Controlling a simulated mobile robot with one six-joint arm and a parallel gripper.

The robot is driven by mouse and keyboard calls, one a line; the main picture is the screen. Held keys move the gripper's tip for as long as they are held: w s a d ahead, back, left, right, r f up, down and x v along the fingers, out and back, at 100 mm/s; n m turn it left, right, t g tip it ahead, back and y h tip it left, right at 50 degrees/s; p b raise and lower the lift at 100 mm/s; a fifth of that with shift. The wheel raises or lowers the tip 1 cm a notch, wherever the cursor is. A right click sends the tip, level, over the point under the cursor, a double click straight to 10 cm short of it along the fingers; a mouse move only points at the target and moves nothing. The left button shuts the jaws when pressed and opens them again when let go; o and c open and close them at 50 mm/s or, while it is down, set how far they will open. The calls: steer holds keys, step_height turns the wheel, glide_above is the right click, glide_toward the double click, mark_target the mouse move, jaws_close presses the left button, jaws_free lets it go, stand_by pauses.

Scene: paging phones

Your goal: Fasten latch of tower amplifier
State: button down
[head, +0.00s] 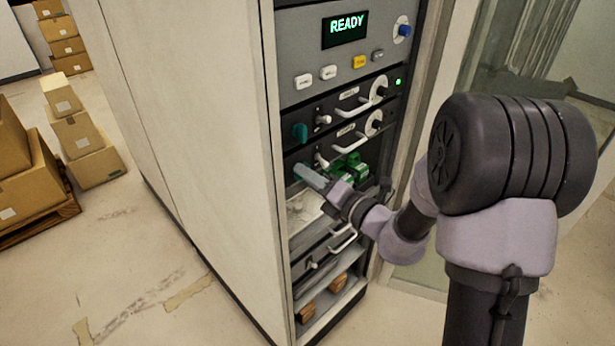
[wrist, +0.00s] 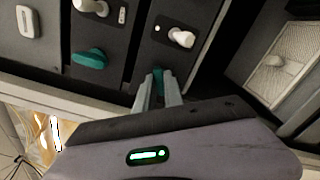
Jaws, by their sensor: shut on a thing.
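A teal latch (wrist: 158,76) sits at the edge of a dark panel in the wrist view. My gripper (wrist: 158,92) is shut on this latch, one finger on either side, hiding part of it. In the head view my gripper (head: 304,174) is at the left edge of the rack, at the level below the two labelled drawer units. The latch is mostly hidden there. A second teal latch (wrist: 90,57) on the neighbouring panel also shows in the head view (head: 300,132). The unit labels are too small to read.
The rack's top panel has a display (head: 345,28) reading READY. White knobs and handles stick out beside the latches, including a white knob (wrist: 181,38) close to my fingers. Green parts (head: 350,168) lie behind my gripper. Boxes (head: 75,130) stand on the left; the floor between is clear.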

steer(key=n+b, duration=0.7)
steer(key=n, duration=0.4)
steer(key=shift+n, duration=0.4)
stand_by(0.3)
steer(key=c, duration=1.4)
jaws_free()
steer(key=shift+c, duration=0.2)
steer(key=p+v, duration=0.1)
steer(key=v, duration=1.6)
steer(key=shift+d, duration=0.2)
